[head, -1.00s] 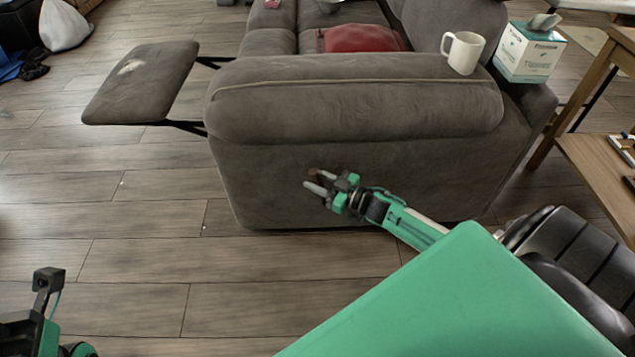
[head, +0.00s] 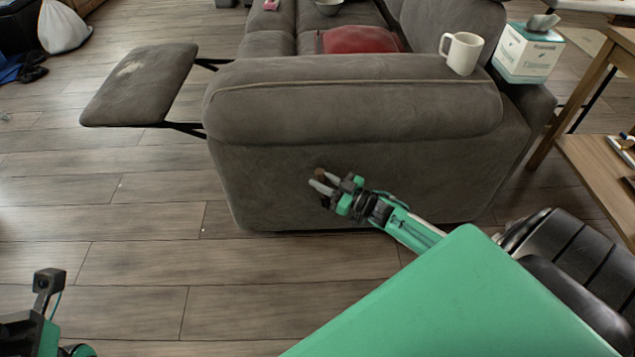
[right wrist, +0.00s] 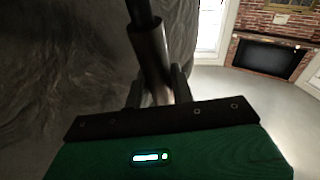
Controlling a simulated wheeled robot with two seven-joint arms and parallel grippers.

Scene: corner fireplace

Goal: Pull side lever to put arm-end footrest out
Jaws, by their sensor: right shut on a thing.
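The grey sofa (head: 360,100) stands with its arm end towards me. Its footrest (head: 140,82) is out at the left, held level on dark metal struts. The side lever shows as a small brown tip (head: 320,173) by the sofa's side panel, and as a dark shaft with a brownish sleeve (right wrist: 150,50) in the right wrist view. My right gripper (head: 319,182) is shut on the lever, with a finger on either side of it. Most of the lever is hidden by the fingers in the head view. Only part of my left arm shows at the lower left; its fingertips are out of the picture.
A red cushion (head: 360,39) lies on the seat. A wooden table (head: 600,165) stands at the right.

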